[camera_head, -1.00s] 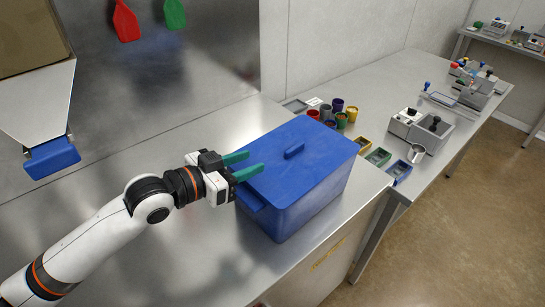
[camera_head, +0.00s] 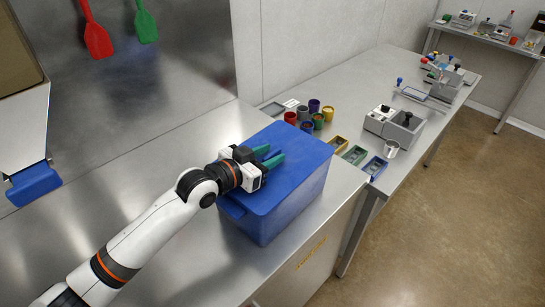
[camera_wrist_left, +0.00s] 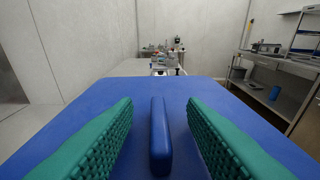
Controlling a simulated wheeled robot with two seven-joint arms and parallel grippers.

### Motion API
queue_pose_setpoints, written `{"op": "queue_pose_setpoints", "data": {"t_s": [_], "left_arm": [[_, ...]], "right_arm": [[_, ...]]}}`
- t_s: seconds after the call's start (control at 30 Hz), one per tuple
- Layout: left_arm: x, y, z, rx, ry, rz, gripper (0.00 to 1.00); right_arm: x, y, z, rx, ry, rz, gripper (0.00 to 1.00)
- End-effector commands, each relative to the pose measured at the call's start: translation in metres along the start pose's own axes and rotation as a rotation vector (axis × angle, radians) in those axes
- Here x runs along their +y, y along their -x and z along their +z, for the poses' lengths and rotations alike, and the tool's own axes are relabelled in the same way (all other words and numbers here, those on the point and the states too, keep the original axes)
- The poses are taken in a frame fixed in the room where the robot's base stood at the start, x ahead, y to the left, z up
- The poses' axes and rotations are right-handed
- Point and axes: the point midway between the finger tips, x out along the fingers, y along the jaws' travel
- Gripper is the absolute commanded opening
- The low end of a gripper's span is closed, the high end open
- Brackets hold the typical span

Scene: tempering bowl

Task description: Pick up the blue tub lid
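The blue tub lid (camera_head: 302,158) lies flat on the blue tub (camera_head: 288,206), which stands on the steel counter. In the left wrist view the lid (camera_wrist_left: 88,112) fills the lower middle, with its raised bar handle (camera_wrist_left: 160,138) upright between my fingers. My left gripper (camera_head: 274,156) is over the lid, its green fingers pointing along the handle. In the left wrist view the left gripper (camera_wrist_left: 160,130) is open, with a gap on both sides of the handle. In the head view the handle is hidden by the gripper. My right gripper is not in view.
Several coloured cups (camera_head: 318,119) and small open boxes (camera_head: 355,155) stand beyond the tub. A grey device (camera_head: 394,126) sits farther right. A red paddle (camera_head: 97,40) and a green paddle (camera_head: 146,25) hang on the wall. The counter left of the tub is clear.

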Motion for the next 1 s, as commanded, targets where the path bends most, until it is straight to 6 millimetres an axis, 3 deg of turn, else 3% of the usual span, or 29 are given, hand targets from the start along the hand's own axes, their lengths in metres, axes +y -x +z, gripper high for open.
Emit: {"op": "queue_pose_setpoints", "data": {"t_s": [0.17, 0.43, 0.83, 1.0], "left_arm": [[0.000, 0.000, 0.000, 0.000, 0.000, 0.000, 0.38], [0.000, 0.000, 0.000, 0.000, 0.000, 0.000, 0.00], [0.000, 0.000, 0.001, -0.002, 0.000, 0.000, 0.00], [0.000, 0.003, 0.018, -0.008, -0.003, 0.000, 0.00]], "right_arm": [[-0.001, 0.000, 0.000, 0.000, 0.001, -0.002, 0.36], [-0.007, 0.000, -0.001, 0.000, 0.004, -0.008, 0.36], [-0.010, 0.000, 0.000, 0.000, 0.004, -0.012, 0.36], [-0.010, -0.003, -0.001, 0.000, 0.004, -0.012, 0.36]]}}
